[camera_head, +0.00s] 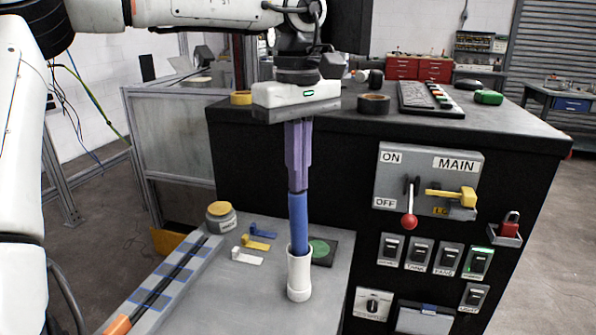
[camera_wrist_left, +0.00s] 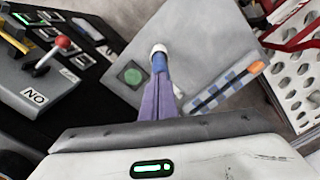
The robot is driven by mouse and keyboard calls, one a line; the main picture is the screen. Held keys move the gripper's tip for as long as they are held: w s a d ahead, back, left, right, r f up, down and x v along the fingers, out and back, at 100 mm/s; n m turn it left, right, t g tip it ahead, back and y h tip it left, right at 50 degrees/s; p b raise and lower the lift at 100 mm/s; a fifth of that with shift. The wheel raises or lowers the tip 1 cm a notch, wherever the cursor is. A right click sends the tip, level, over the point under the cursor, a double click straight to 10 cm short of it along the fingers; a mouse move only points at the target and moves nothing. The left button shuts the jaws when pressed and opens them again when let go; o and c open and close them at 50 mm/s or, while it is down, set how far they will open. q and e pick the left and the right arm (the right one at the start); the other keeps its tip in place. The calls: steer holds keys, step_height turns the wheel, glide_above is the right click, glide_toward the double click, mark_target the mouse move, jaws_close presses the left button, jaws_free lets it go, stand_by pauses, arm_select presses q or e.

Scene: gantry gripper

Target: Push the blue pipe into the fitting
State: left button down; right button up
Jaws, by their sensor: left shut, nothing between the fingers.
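The blue pipe (camera_head: 299,222) stands upright with its lower end inside the white fitting (camera_head: 299,276), which stands on the grey lower table. My left gripper (camera_head: 298,188) points straight down with its purple fingers shut and empty. Its fingertips are right above the pipe's top end; whether they touch it I cannot tell. In the left wrist view the fingers (camera_wrist_left: 160,84) line up with the blue pipe (camera_wrist_left: 159,63) and the white fitting rim (camera_wrist_left: 158,48) beyond. The pipe's end inside the fitting is hidden. My right gripper is not in view.
A green disc on a dark plate (camera_head: 322,251) lies just behind the fitting. Yellow, blue and white small levers (camera_head: 254,243) and a yellow-lidded jar (camera_head: 220,217) are to the left. The black cabinet (camera_head: 330,190) with a red-knobbed switch (camera_head: 409,220) rises on the right.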

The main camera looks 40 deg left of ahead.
mark_target(298, 205)
arm_select(q)
steer(key=shift+f+b, duration=0.3)
steer(key=shift+f, duration=0.3)
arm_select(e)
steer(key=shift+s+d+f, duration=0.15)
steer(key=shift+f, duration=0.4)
arm_select(q)
steer(key=shift+f+b, duration=1.45)
steer(key=shift+f, duration=1.2)
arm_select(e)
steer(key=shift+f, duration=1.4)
arm_select(q)
steer(key=shift+r, duration=0.15)
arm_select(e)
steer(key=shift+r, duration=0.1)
arm_select(q)
step_height(298, 205, up, 3)
steer(key=p, duration=0.3)
step_height(298, 205, up, 8)
steer(key=shift+r+p, duration=0.25)
steer(key=shift+p, duration=0.45)
steer(key=shift+r, duration=0.75)
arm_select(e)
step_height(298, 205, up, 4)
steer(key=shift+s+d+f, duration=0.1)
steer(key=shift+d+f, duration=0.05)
